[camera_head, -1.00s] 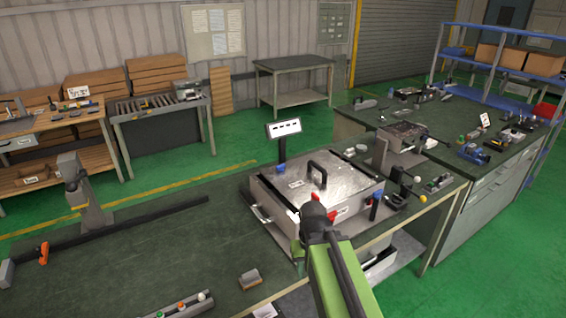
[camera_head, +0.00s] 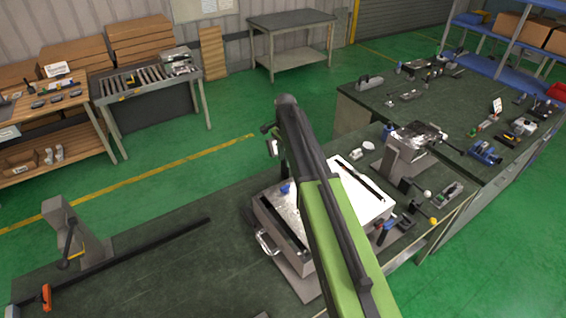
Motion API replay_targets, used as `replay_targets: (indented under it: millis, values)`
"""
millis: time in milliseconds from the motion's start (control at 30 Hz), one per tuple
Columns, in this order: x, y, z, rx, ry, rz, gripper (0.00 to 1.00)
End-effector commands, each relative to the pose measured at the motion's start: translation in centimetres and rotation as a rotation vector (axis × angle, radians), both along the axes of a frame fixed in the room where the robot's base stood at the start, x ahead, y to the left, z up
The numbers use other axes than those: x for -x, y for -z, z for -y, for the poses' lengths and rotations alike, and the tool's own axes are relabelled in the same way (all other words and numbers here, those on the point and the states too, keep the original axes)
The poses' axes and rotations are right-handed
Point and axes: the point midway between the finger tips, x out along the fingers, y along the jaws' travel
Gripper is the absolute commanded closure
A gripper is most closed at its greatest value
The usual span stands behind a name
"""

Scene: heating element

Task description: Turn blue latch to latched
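The metal heating box (camera_head: 352,200) stands on the dark green bench, its lid bright with glare. A small blue part (camera_head: 285,188) shows at its back left.
A metal side handle (camera_head: 266,243) sticks out on the box's left. A small metal fixture (camera_head: 415,140) stands behind right. The bench between is mostly clear.

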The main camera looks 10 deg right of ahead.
Motion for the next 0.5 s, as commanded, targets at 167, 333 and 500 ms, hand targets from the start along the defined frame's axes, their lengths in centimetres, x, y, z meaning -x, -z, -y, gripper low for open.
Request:
replay_targets:
  millis: [167,333,500]
  values:
    - [-0.6,-0.4,0.5,0.0,0.04,0.0,0.65]
    - [-0.6,0.5,0.6,0.0,0.04,0.0,0.65]
    - [-0.6,3.0,0.6,0.0,0.039,0.0,0.65]
